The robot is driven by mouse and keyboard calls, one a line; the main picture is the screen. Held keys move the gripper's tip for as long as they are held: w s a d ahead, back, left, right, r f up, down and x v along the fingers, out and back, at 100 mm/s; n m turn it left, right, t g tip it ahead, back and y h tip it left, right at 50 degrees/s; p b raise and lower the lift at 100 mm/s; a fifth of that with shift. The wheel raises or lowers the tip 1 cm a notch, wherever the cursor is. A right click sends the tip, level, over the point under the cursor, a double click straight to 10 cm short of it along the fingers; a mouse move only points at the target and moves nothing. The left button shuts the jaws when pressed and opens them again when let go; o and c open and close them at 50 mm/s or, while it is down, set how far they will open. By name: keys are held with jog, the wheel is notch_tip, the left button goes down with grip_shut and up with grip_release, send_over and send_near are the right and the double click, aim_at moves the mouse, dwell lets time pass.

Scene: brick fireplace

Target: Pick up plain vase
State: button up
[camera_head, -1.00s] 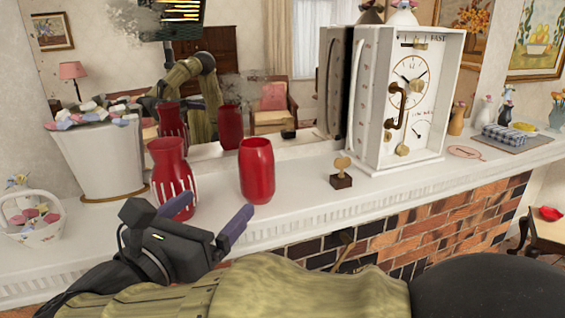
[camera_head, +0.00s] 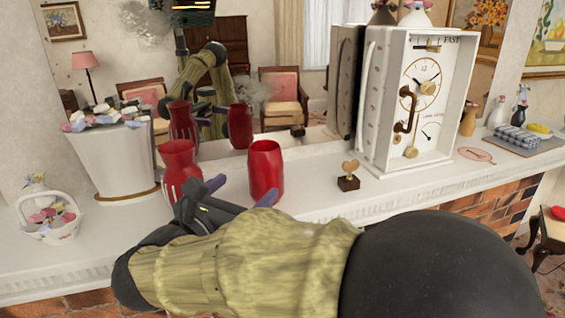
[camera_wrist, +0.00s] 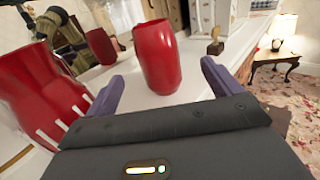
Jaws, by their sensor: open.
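Two red vases stand side by side on the white mantel. The plain red vase (camera_head: 266,172) is smooth and upright; in the wrist view the plain vase (camera_wrist: 157,57) stands ahead, between and beyond my open fingers. The other red vase (camera_head: 180,168) has white stripes and a narrowed neck; the striped vase (camera_wrist: 40,95) is close on the left in the wrist view, beside my left finger. My gripper (camera_head: 243,190) is open and empty, in front of the vases at the mantel; its purple fingers (camera_wrist: 161,84) also show in the wrist view. My arm hides part of the striped vase's base.
A mirror behind the mantel reflects both vases. A white planter (camera_head: 118,160) and a flower basket (camera_head: 48,218) stand at left. A small wooden ornament (camera_head: 349,176) and a large white clock box (camera_head: 412,105) stand at right. Bare mantel lies between plain vase and ornament.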

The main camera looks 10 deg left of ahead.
aim_at(258, 174)
jog(key=shift+p+x, duration=0.7)
jog(key=shift+x, duration=1.6)
jog(key=shift+w+d+r+p, duration=0.1)
jog(key=shift+w+r+p, duration=0.05)
jog(key=shift+w+p, duration=0.15)
jog(key=p+x, duration=0.3)
jog(key=x, duration=0.1)
jog(key=shift+r, duration=0.15)
jog(key=shift+w, duration=0.3)
jog(key=c, duration=1.3)
